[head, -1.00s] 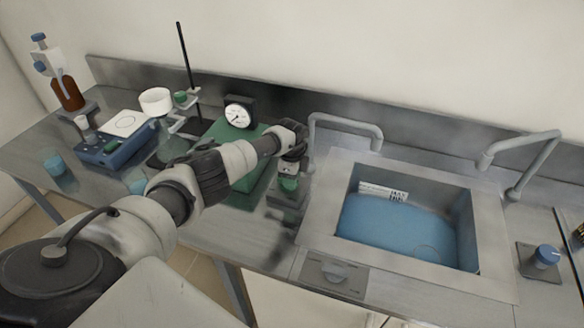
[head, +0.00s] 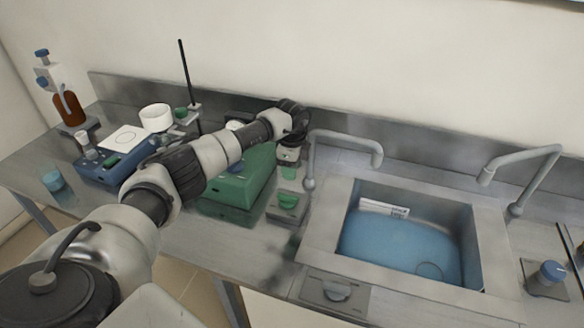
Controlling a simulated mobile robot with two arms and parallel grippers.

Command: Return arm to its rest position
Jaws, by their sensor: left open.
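My left arm comes in from the left and reaches over the bench. My left gripper (head: 289,160) is at the arm's far end, above the bench between the green box (head: 240,185) and the sink (head: 325,215). Its jaws are open, small in the picture and partly covered by the wrist. A small green-topped item (head: 288,201) sits on the bench just in front of it, apart from the gripper. My right gripper is not in view.
The sink basin holds blue water, with grey taps (head: 350,141) behind it. A blue-and-white stirrer plate (head: 125,140), a white bowl (head: 156,117), a thin upright rod (head: 186,75) and a brown bottle (head: 69,108) stand at left. A blue knob (head: 549,274) is at right.

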